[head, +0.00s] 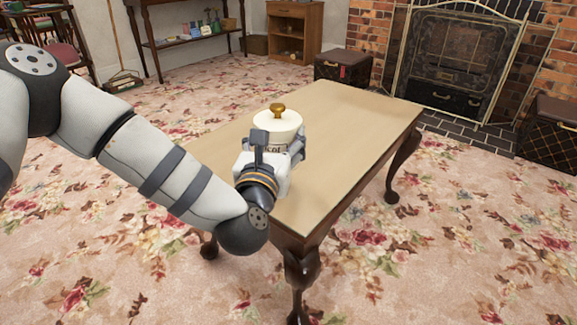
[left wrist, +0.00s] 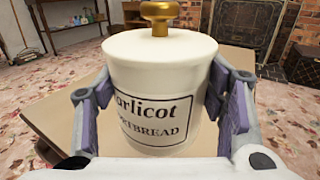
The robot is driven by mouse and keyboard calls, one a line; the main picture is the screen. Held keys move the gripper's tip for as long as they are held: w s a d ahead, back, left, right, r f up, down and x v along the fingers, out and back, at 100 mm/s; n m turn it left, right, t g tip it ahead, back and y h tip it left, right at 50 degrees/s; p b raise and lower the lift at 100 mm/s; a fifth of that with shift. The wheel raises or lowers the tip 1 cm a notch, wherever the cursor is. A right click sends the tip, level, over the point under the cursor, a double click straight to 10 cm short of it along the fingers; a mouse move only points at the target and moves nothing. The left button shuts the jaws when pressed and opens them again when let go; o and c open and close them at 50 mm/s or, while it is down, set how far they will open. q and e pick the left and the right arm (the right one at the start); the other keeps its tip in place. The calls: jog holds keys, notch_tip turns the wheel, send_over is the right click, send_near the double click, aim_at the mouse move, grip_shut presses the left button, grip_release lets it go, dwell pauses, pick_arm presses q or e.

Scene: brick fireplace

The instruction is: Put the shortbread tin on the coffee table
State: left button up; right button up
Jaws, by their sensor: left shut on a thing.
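The shortbread tin (head: 281,126) is a cream cylinder with a gold knob on its lid. The tin is upright at the near left part of the coffee table (head: 345,125), which has a tan top and dark curved legs. The gripper hides the tin's base in the head view, so I cannot tell whether it touches the top. My right gripper is not in view.
The rest of the tabletop is bare. A brick fireplace (head: 384,37) with a metal screen (head: 455,60) stands at the back right. Dark trunks (head: 342,67) stand near it. A side table with small items (head: 195,36) is at the back left. Floral carpet surrounds the table.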

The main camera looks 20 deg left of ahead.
pick_arm(q)
jog(key=w+f, duration=0.1)
jog(key=w+f+b, duration=0.1)
jog(key=f, duration=0.1)
jog(key=shift+w+d+f, duration=0.3)
jog(key=shift+w+f, duration=0.05)
jog(key=shift+w, duration=0.05)
jog(key=f, duration=0.1)
jog(key=f+b, duration=0.1)
jog(key=f, duration=0.2)
jog(key=shift+w+b, duration=0.35)
jog(key=shift+b, duration=0.05)
jog(key=shift+r, duration=0.2)
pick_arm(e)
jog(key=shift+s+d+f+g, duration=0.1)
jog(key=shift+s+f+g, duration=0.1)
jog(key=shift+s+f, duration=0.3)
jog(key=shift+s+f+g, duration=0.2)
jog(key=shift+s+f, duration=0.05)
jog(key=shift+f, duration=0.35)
pick_arm(q)
jog(key=shift+f, duration=0.2)
jog(key=o, duration=1.9)
jog(key=shift+o, duration=0.2)
jog(key=shift+r, duration=0.15)
